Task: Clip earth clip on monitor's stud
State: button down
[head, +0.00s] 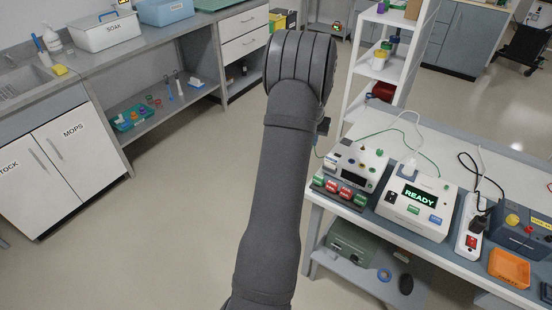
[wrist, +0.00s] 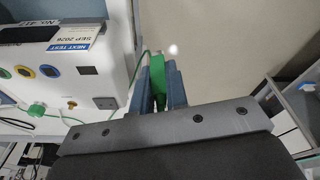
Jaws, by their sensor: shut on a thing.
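My gripper (wrist: 160,82) is shut on the green earth clip (wrist: 159,88), which sits between its two blue-grey fingers. A thin green lead runs from the clip towards the left. The device beside the gripper, which looks like the monitor (wrist: 110,72), fills the left of the wrist view; it also shows on the bench in the head view (head: 357,170). A small brass stud (wrist: 72,103) stands on its pale face, to the left of the fingers and apart from the clip. In the head view my arm hides most of the gripper and the clip.
Coloured sockets, a dark square and a green plug (wrist: 37,109) are on the same face. In the head view a white unit reading READY (head: 415,205), a power strip (head: 471,228) and an orange tray (head: 508,268) stand to the right. A white shelf rack (head: 362,66) stands behind. Open floor lies left.

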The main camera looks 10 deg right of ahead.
aim_at(363, 147)
jog(key=s+d+r+m, duration=0.2)
jog(key=d+r, duration=0.2)
jog(key=d, duration=0.5)
jog(key=s+d+r+m, duration=0.1)
jog(key=d+r, duration=0.2)
jog(key=d, duration=0.7)
jog(key=shift+g+h, duration=0.3)
jog(key=shift+s+f, duration=0.15)
jog(key=shift+f, duration=1.35)
jog(key=shift+s+f, duration=0.1)
jog(key=shift+f, duration=1.4)
jog(key=shift+f, duration=0.6)
jog(key=c, duration=1.3)
grip_release()
jog(key=shift+c, duration=0.2)
jog(key=v, duration=1.7)
jog(key=shift+r, duration=0.25)
